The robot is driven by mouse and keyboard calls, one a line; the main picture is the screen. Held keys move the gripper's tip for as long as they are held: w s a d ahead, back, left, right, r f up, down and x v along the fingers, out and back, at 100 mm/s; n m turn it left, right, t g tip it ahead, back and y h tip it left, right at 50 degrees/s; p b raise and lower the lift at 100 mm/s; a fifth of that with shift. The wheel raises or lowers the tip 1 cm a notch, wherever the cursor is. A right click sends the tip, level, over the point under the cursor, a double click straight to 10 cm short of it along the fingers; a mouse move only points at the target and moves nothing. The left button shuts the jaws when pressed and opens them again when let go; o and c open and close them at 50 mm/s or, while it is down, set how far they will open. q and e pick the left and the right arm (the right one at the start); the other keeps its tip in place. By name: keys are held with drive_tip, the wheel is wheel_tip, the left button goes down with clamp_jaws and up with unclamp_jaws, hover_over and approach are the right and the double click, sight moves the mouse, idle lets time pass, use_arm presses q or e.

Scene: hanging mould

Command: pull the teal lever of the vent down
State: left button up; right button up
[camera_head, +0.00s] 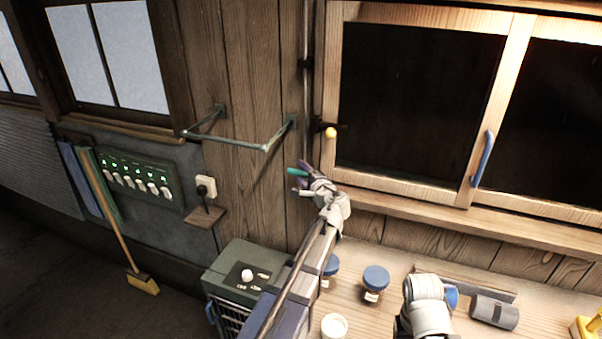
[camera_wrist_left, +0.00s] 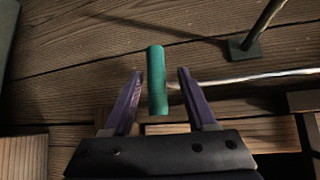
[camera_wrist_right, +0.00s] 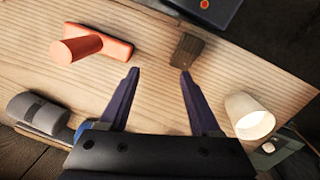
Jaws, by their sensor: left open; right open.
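The teal lever (camera_head: 297,172) shows as a short teal bar at my left gripper (camera_head: 304,179), in front of the plank wall below the window's left corner. In the left wrist view the teal lever (camera_wrist_left: 156,80) stands between the two purple fingers of my left gripper (camera_wrist_left: 160,74). The fingers are open, with a gap on each side of it. A pale rod runs right from near the lever; I cannot tell whether they join. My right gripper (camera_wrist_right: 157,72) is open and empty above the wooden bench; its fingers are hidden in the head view.
A metal wall rail (camera_head: 232,140) juts out left of the lever. A yellow knob (camera_head: 331,132) is above it by the window frame. The bench holds blue-lidded jars (camera_head: 375,279), a white cup (camera_head: 334,326) and a red-handled tool (camera_wrist_right: 90,45). A green box (camera_head: 243,272) stands below.

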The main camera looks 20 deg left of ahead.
use_arm(q)
drive_tip(key=v, duration=0.7)
drive_tip(key=shift+p, duration=0.45)
use_arm(e)
drive_tip(key=shift+r, duration=0.5)
use_arm(q)
drive_tip(key=shift+d, duration=0.1)
